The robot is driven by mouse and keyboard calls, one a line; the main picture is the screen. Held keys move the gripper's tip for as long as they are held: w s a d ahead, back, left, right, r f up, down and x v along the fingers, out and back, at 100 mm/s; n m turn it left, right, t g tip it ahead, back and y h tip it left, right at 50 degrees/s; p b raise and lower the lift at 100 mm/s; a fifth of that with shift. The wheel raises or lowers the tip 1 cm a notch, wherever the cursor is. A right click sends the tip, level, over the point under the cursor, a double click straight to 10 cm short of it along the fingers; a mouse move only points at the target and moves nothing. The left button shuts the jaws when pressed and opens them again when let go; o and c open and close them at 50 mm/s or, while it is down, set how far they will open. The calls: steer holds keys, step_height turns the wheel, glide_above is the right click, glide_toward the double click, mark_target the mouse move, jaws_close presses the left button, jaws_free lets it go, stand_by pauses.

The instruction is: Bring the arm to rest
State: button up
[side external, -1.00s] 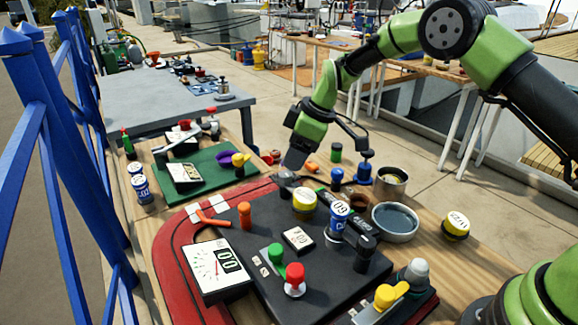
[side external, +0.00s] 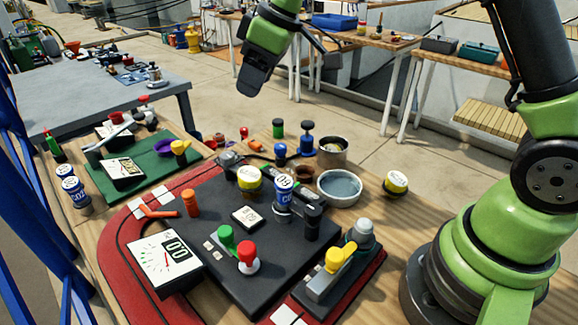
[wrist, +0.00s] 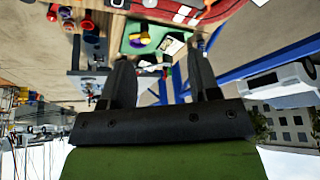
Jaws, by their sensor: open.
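My gripper (side external: 252,82) is raised high above the far side of the wooden workbench (side external: 386,228) in the side external view. It touches nothing. In the wrist view my gripper (wrist: 160,62) shows two dark fingers set well apart, with nothing between them. The view there is upside down, with the bench items along the top and sky and buildings at the bottom.
A grey table (side external: 60,95) stands behind. Air around my gripper is clear.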

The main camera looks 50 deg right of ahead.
steer(key=s+r+m+t, duration=0.2)
steer(key=s+r+m, duration=0.3)
steer(key=s+r, duration=0.5)
steer(key=s+f+m, duration=0.1)
steer(key=s+m, duration=0.1)
steer(key=s, duration=0.5)
steer(key=s+d+f+m+t+h, duration=0.1)
steer(key=s+f+m, duration=0.1)
steer(key=s, duration=0.6)
steer(key=shift+s+m, duration=0.2)
steer(key=shift+m, duration=0.5)
